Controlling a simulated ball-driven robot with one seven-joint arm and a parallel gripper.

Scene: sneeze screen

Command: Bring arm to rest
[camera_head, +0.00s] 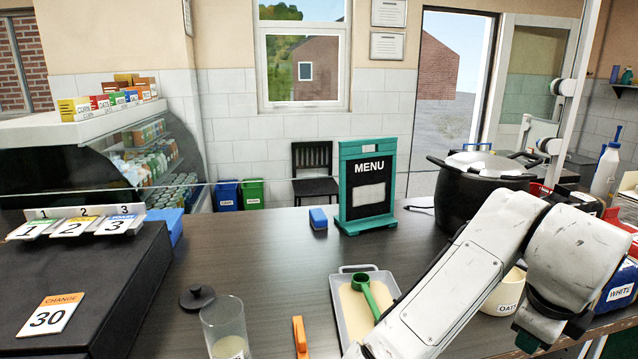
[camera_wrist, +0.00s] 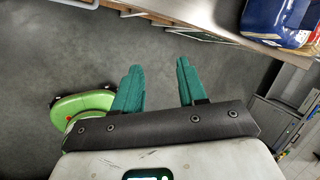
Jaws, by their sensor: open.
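My gripper (camera_wrist: 158,90) shows in the wrist view with its two green fingers apart and nothing between them. It hangs over bare grey floor, beside the counter edge. In the head view my white arm crosses the right side, in front of the counter. The gripper itself is outside the head view.
The counter (camera_head: 270,255) holds a tray with a green scoop (camera_head: 368,292), a glass jar (camera_head: 225,328), a menu stand (camera_head: 367,190) and a black pot (camera_head: 480,190). An oats bowl (camera_head: 503,293) sits close by my arm. A green round object (camera_wrist: 80,108) is left of my gripper.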

